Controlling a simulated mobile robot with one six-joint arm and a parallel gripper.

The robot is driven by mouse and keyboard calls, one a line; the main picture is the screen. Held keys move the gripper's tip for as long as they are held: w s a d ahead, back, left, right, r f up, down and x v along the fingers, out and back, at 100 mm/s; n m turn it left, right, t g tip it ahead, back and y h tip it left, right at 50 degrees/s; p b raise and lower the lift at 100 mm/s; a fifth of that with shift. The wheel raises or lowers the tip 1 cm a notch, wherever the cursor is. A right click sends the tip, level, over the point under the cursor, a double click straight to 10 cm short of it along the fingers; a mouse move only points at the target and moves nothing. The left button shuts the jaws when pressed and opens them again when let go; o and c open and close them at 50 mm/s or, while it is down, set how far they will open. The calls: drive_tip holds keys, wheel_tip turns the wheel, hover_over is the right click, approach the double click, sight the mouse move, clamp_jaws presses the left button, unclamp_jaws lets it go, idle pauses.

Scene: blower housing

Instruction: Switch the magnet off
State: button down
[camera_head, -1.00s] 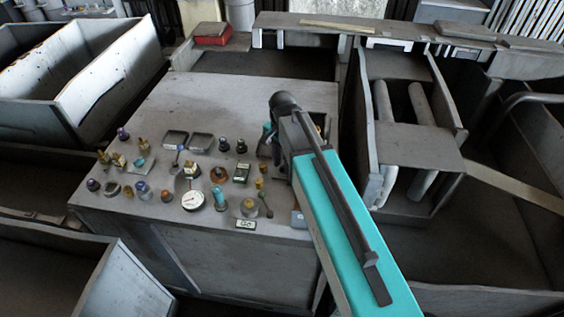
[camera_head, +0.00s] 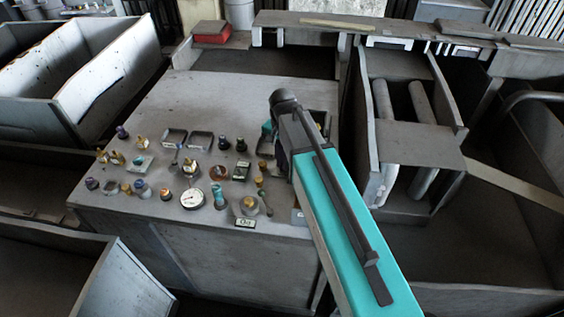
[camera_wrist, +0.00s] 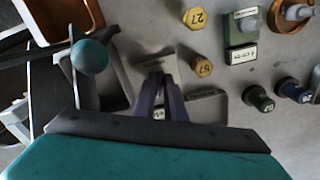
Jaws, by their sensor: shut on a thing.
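My gripper (camera_wrist: 165,103) is over the control panel (camera_head: 190,95), near its right part. In the wrist view its two dark fingers are close together, shut on a small control that they mostly hide; I cannot tell which it is. In the head view my arm hides the fingers. I cannot read any label that marks the magnet switch.
Many small knobs, levers and a white round dial (camera_head: 192,198) crowd the panel's front half. A green labelled block (camera_wrist: 241,28) and a dark green knob (camera_wrist: 258,98) are close on the right. The panel's back left is bare. A walled bin (camera_head: 405,125) is right of my arm.

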drive_tip(key=shift+n, duration=0.5)
drive_tip(key=c, duration=1.8)
unclamp_jaws()
drive_tip(key=shift+r, duration=0.1)
drive_tip(key=shift+r+b, duration=2.2)
drive_tip(key=shift+r, duration=4.6)
